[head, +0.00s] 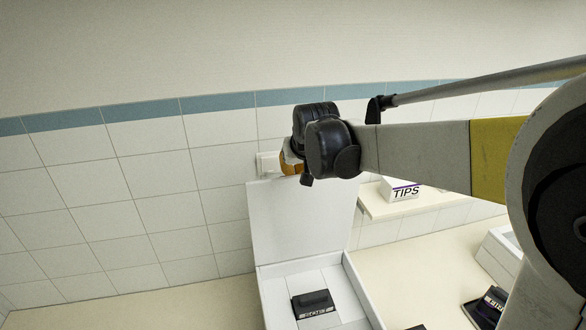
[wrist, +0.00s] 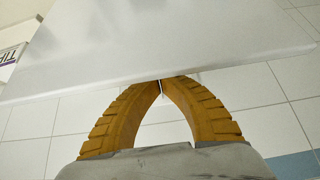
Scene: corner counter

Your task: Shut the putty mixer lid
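The putty mixer appears to be the white open-topped box (head: 354,275) on the counter, with a dark block (head: 313,304) inside. Its flat white lid (head: 305,222) stands raised at the back of the box, nearly upright. My gripper (head: 290,168) is at the lid's top edge, its orange fingers partly hidden by my wrist. In the wrist view, the fingertips of my gripper (wrist: 161,82) meet at the edge of the pale lid (wrist: 160,45), with nothing visible held between them. Whether they touch the lid is unclear.
A box marked TIPS (head: 402,189) sits on a raised shelf (head: 425,204) to the right. A white device (head: 501,252) and a dark item (head: 487,308) stand on the right counter (head: 420,265). The tiled wall (head: 160,178) is close behind the lid. The counter at left is clear.

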